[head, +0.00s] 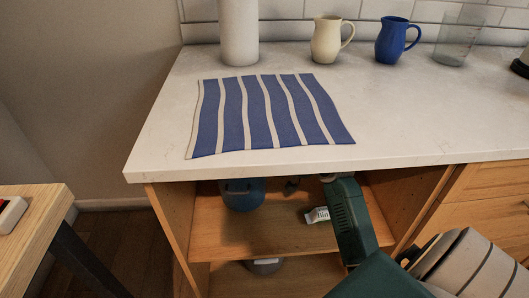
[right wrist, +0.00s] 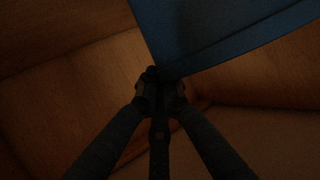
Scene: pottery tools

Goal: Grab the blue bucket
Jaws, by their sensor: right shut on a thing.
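The blue bucket (head: 243,194) is on the shelf inside the open cabinet, under the counter's front edge, which hides its top. In the right wrist view a dark blue surface (right wrist: 215,35), which looks like part of the bucket, fills the top right. My right gripper (right wrist: 160,82) is shut on its lower corner. In the head view my green right arm reaches into the cabinet, and the dark gripper (head: 291,185) shows only partly, to the right of the bucket. My left gripper is not in view.
A small white labelled item (head: 317,214) lies on the shelf beside my arm. A grey object (head: 264,266) sits on the level below. The counter (head: 160,150) overhangs the cabinet and holds a striped mat, a white cylinder, a cream jug, a blue jug and a glass.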

